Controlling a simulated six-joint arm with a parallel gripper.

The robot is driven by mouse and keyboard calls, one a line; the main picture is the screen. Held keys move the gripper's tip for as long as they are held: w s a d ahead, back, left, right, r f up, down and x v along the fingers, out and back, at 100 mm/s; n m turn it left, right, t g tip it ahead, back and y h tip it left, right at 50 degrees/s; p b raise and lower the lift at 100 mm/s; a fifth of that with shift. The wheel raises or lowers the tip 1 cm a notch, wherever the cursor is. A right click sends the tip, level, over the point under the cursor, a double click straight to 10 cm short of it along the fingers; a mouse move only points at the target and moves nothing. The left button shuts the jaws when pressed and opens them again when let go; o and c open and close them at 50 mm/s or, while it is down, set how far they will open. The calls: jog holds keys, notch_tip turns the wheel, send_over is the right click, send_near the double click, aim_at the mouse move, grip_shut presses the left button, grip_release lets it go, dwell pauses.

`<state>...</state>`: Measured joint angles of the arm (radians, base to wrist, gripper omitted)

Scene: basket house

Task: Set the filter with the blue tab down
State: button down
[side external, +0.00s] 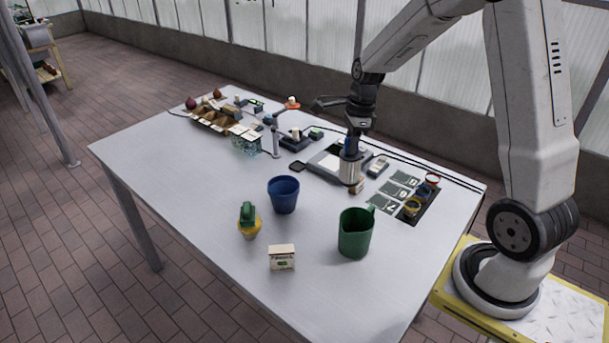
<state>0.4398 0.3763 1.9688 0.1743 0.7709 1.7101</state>
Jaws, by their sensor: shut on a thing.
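My gripper (354,138) points down over the right half of the table and is shut on a pale metallic cylinder (350,172) with a blue part (347,146) near its top, which I take as the filter with the blue tab. The cylinder hangs roughly upright in front of a grey tray with a white panel (327,161). I cannot tell whether its lower end touches anything. The fingertips are too small to see clearly.
A divided basket (214,122), a lamp-like stand (276,140) and cables occupy the back. The left front of the table (180,180) is clear.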

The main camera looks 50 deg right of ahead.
jog(key=w+m, duration=0.5)
jog(key=w, duration=0.3)
jog(key=shift+d+m+t, duration=0.25)
jog(key=shift+m+t, duration=0.05)
jog(key=shift+w+f, duration=0.1)
jog(key=shift+w, duration=0.05)
jog(key=shift+w+d+f, duration=0.6)
jog(key=shift+w+f, duration=0.95)
jog(key=shift+w, duration=0.6)
jog(key=shift+w+d+f, duration=0.65)
jog(key=shift+w+f, duration=0.95)
jog(key=shift+w, duration=0.6)
jog(key=shift+w+d+f, duration=0.6)
jog(key=shift+w+f, duration=0.95)
jog(key=shift+w, duration=0.6)
jog(key=shift+f, duration=0.1)
jog(key=shift+w+f, duration=0.15)
jog(key=shift+f, duration=1.5)
jog(key=shift+f, duration=0.15)
